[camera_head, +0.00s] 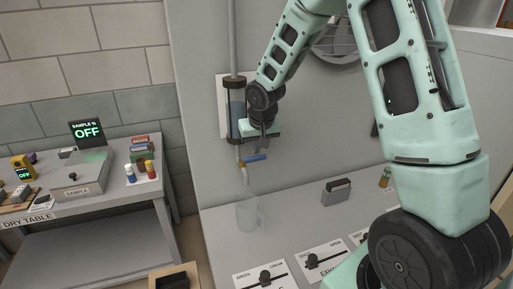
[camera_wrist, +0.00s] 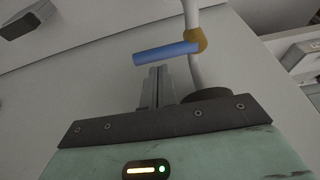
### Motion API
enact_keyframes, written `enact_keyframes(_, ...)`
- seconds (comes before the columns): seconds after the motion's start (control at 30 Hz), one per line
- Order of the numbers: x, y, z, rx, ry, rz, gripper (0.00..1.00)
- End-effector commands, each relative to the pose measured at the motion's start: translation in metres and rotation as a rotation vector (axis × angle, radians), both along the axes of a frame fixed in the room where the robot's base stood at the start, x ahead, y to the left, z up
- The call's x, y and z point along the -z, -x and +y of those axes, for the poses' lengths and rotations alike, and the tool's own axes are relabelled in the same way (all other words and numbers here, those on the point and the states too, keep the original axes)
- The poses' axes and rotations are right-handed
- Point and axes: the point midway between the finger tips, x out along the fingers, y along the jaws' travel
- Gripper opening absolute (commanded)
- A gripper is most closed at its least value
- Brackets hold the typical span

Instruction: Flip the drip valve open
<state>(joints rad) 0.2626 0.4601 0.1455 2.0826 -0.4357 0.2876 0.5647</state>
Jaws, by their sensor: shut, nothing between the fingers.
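The drip valve is a small brass body with a blue lever (camera_head: 253,157), below a clear cylinder (camera_head: 237,112) on the wall panel. The lever lies nearly level and points to the right in the head view. In the wrist view the blue lever (camera_wrist: 165,53) points left from the brass body (camera_wrist: 196,40) on a pale tube. My gripper (camera_wrist: 157,72) is shut and empty, its fingertips just by the lever's underside in that view. I cannot tell whether they touch it. In the head view my gripper (camera_head: 262,143) is beside the cylinder, just above the lever.
A clear beaker (camera_head: 250,215) stands on the grey counter below the valve outlet. A dark card holder (camera_head: 337,191) and several labelled slider plates (camera_head: 263,276) are farther right and in front. A side table (camera_head: 95,199) with a display reading OFF stands at left.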

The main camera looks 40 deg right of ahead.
Motion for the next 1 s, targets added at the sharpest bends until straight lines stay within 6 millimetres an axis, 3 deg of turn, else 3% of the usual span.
enact_keyframes(1.0,0.006,0.015,0.003,0.107,0.0,-0.001,0.0)
